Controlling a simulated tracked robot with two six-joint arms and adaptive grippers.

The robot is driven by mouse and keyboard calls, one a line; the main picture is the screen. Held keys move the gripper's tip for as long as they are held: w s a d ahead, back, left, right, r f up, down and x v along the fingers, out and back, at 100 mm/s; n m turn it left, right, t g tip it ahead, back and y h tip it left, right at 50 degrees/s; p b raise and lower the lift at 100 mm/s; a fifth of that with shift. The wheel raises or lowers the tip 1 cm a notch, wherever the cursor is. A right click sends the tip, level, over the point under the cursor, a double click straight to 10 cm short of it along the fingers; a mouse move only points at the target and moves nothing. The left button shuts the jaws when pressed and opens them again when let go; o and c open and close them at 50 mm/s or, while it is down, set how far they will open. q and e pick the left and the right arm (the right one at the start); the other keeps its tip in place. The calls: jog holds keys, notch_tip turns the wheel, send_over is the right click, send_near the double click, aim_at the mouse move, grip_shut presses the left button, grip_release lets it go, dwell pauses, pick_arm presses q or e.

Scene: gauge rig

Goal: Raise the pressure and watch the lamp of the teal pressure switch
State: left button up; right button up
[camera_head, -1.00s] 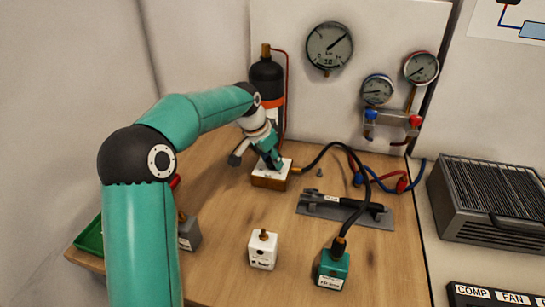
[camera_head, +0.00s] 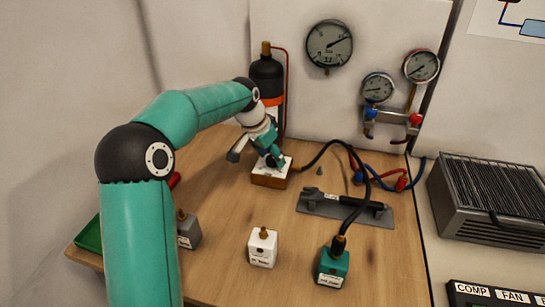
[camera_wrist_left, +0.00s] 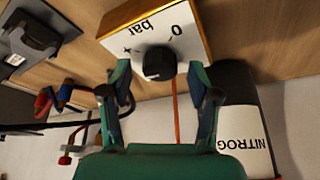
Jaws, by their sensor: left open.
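The teal pressure switch (camera_head: 332,268) stands upright at the front right of the wooden bench, with a black hose (camera_head: 367,180) on its brass top. I cannot make out a lit lamp on it. The regulator box (camera_head: 268,179) has a white top marked "bar", "0" and "+". Its black knob (camera_wrist_left: 158,63) shows in the left wrist view. My left gripper (camera_head: 273,160) is over the box; in the left wrist view its open fingers (camera_wrist_left: 160,82) stand on either side of the knob. The large gauge (camera_head: 329,45) on the back panel has its needle pointing right and slightly up.
A white switch (camera_head: 263,248) and a grey switch (camera_head: 188,231) stand on the bench. A grey plate with a black tool (camera_head: 345,208) lies behind the teal switch. The nitrogen bottle (camera_head: 267,80) and two smaller gauges (camera_head: 378,88) are at the back.

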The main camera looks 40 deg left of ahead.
pick_arm(q)
jog(key=v, duration=1.1)
jog(key=shift+s, duration=0.1)
